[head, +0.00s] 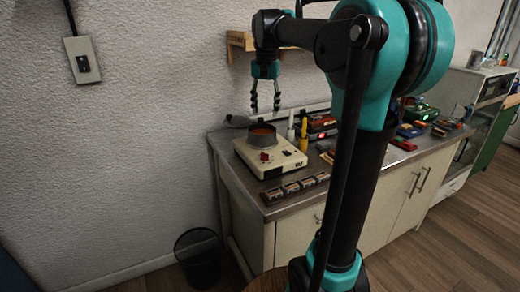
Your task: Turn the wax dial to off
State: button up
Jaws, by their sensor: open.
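The wax warmer (276,157), a cream box with a round metal pot (262,135) of orange-brown wax on top, stands at the left end of the counter. A small red knob (264,157) on its front looks like the wax dial; its setting is too small to read. My gripper (265,109) hangs pointing down above the pot, open and empty, apart from the warmer and the knob.
The metal-topped counter (250,191) carries several small dark blocks (295,187) along its front edge and bottles beside the warmer. Coloured boxes (410,130) crowd its right part. A wooden shelf (240,41) is on the wall behind my gripper. A black bin (198,258) stands on the floor.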

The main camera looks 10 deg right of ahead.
aim_at(265, 156)
notch_tip(265, 156, down, 17)
jog(key=shift+f, duration=0.15)
dwell(0.4)
grip_shut()
dwell(0.3)
